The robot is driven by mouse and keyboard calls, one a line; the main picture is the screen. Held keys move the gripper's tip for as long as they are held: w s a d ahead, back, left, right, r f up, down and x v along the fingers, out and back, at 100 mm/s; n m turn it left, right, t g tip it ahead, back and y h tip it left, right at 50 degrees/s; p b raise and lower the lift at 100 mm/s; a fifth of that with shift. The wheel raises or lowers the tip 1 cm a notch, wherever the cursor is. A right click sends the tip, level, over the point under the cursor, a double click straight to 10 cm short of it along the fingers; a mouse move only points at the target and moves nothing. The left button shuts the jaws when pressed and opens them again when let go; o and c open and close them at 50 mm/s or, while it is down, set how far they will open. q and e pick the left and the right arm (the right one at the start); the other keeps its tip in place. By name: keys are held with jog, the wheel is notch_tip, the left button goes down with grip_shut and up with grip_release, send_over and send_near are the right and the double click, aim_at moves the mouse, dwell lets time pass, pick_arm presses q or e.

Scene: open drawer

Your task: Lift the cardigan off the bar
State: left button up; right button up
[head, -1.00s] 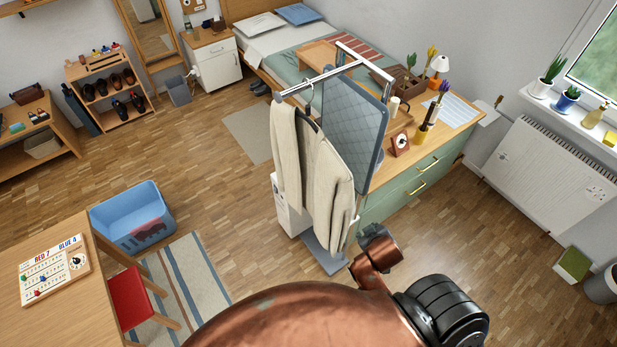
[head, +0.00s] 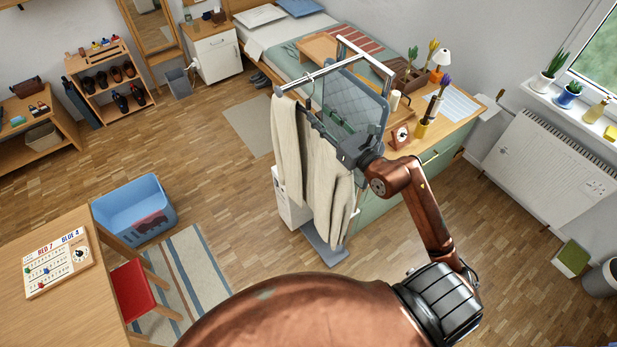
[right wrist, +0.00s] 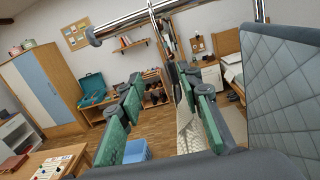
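The cream cardigan (head: 327,188) hangs from the metal bar (head: 318,75) of a clothes stand, its two long panels falling to near the stand's base. The hanger at the bar is mostly hidden behind my right gripper. My right gripper (head: 322,117) is at the top of the cardigan, below the bar and beside the grey quilted panel. In the right wrist view its green-padded fingers (right wrist: 162,92) are spread apart, with no cloth clearly between them. The bar (right wrist: 125,22) crosses above the fingers there. My left gripper is not in view.
The grey quilted panel (head: 357,100) stands close right of the fingers, also large in the right wrist view (right wrist: 290,90). A blue bin (head: 135,212) stands on the floor at left.

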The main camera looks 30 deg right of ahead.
aim_at(310, 103)
jog(key=shift+w+d+f+h, duration=0.3)
jog(key=shift+d+f, duration=0.05)
jog(key=shift+d, duration=0.2)
jog(key=shift+w+d, duration=0.1)
jog(key=shift+w, duration=0.25)
jog(key=w+p, duration=0.1)
jog(key=w, duration=0.1)
jog(key=w+p, duration=0.1)
jog(key=w, duration=0.1)
jog(key=w+a+p, duration=0.1)
jog(key=w, duration=0.1)
jog(key=shift+r, duration=0.2)
jog(key=shift+w+f, duration=0.15)
jog(key=shift+w, duration=0.4)
jog(key=shift+s, duration=0.1)
jog(key=shift+c, duration=0.9)
grip_shut()
